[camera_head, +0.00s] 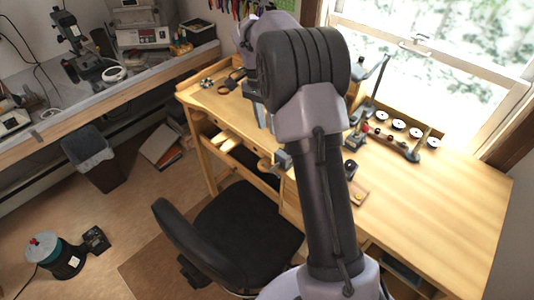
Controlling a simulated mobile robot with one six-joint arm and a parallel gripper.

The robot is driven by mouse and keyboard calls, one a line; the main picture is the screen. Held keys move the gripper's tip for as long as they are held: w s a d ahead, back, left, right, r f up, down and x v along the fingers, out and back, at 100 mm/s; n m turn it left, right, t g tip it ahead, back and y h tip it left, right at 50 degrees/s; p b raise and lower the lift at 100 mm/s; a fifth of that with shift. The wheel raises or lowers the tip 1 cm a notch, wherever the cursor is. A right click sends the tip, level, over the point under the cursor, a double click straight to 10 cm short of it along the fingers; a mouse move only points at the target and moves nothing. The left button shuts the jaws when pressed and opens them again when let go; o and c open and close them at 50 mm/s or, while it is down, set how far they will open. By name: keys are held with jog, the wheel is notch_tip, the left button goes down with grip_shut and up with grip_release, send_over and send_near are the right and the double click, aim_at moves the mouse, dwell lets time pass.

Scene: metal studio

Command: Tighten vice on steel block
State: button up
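A small grey metal fixture (283,159), which looks like the vice, sits at the front edge of the wooden workbench (440,200), just left of my arm. Its jaws are too small to make out, and I cannot pick out the steel block. My arm rises through the middle of the view and bends over the bench, covering part of it. Narrow blue-grey parts (265,116) show below the bend, above the fixture; they may belong to my gripper. My fingertips cannot be made out, nor whether they touch anything.
A black chair (245,235) stands in front of the bench. Small tools and a stand (385,140) with round white pieces are at the back by the window. The bench's right part is clear. A grey counter (120,85) with equipment runs along the left; a bin (95,160) stands below it.

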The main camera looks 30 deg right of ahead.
aim_at(275, 166)
jog(key=s+f+b, duration=0.1)
jog(key=f, duration=0.4)
jog(key=f+b, duration=0.1)
jog(key=f, duration=0.4)
jog(key=s+d+f+b, duration=0.1)
jog(key=f+b, duration=0.1)
jog(key=f, duration=0.3)
jog(key=shift+s, duration=0.35)
grip_shut()
